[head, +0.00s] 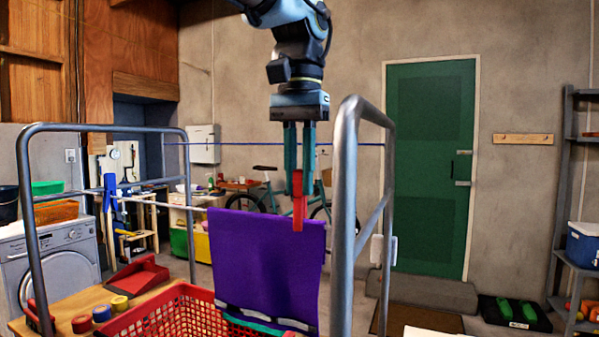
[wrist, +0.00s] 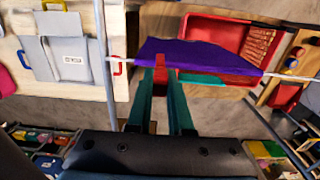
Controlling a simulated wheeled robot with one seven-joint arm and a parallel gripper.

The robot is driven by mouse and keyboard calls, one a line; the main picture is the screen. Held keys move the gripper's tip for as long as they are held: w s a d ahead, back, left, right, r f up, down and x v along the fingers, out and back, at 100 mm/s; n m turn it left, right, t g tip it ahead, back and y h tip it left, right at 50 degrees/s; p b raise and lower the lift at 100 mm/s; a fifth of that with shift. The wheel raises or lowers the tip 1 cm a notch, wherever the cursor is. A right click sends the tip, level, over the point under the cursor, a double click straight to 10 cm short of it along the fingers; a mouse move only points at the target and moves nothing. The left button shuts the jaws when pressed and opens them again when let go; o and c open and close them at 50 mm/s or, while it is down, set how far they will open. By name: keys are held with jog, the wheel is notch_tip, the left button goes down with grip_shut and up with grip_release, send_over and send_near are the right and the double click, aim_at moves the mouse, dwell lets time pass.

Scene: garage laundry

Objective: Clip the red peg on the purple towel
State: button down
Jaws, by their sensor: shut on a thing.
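The purple towel (head: 265,265) hangs over the line of a metal rack, above the red basket. It also shows in the wrist view (wrist: 205,55). My gripper (head: 298,172) points down with its teal fingers shut on the red peg (head: 298,205). The peg is upright at the towel's top edge, toward its right end, and overlaps the towel in the head view. In the wrist view the peg (wrist: 160,67) meets the towel's near edge. I cannot tell whether its jaws straddle the cloth.
The rack's grey metal frame (head: 345,200) stands close right of my gripper. A red basket (head: 180,315) sits below the towel on a wooden table. A washing machine (head: 50,260) stands farther left.

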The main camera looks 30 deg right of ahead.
jog(key=shift+f+b, duration=0.55)
jog(key=shift+f, duration=0.6)
jog(key=c, duration=0.8)
grip_release()
jog(key=shift+o, duration=0.2)
jog(key=shift+r, duration=0.15)
notch_tip(320, 180, up, 11)
jog(key=shift+f+b, duration=0.2)
jog(key=shift+b, duration=0.1)
